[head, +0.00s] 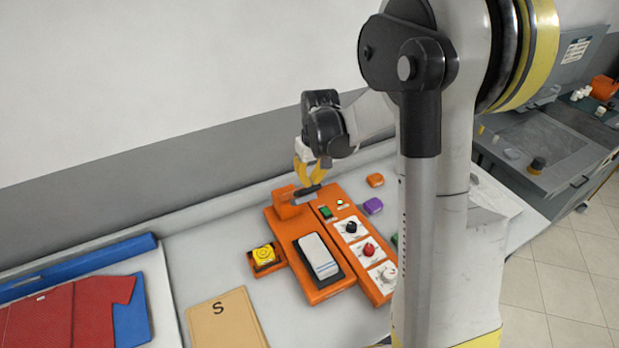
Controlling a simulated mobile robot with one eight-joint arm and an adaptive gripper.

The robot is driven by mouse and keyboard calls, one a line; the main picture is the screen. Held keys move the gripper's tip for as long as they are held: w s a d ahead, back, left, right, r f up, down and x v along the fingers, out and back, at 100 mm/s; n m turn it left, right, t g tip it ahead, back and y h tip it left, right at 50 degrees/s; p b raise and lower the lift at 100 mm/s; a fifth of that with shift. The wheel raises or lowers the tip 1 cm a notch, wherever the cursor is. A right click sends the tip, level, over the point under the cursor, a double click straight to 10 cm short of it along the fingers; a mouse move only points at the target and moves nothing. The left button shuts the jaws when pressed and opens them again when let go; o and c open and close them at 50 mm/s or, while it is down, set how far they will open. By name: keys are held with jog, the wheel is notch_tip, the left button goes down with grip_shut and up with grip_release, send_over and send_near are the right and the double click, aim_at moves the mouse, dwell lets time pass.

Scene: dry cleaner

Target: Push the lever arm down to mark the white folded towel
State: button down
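The orange marking machine (283,234) stands on the light counter. The white folded towel (318,256), with blue stripes near its front end, lies on the machine's black pad (334,274). At the machine's back end is a raised orange block with a short dark bar, which looks like the lever arm (308,191). My gripper (311,182) has yellow fingers pointing down at this bar, directly above or touching it; I cannot tell which. The fingertips are small here, and whether they are apart is unclear.
An orange panel with knobs (368,249) adjoins the machine's right side. A yellow round item in an orange tray (265,267) sits at its left. A tan folder marked S (225,320) and a red shirt (70,312) lie further left. Purple (373,205) and orange (375,180) pieces lie behind right.

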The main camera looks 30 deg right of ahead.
jog(key=shift+s+f, duration=0.3)
jog(key=shift+s, duration=0.2)
jog(key=shift+s+f+t+b, duration=0.3)
jog(key=shift+f+b, duration=0.05)
jog(key=shift+b, duration=0.25)
jog(key=s+f+t+b, duration=0.5)
jog(key=s+f+b, duration=0.3)
jog(key=f+b, duration=0.35)
jog(key=b, duration=0.9)
send_over(329, 267)
notch_tip(329, 267, down, 8)
jog(key=shift+w, duration=0.15)
jog(key=shift+f+b, duration=0.75)
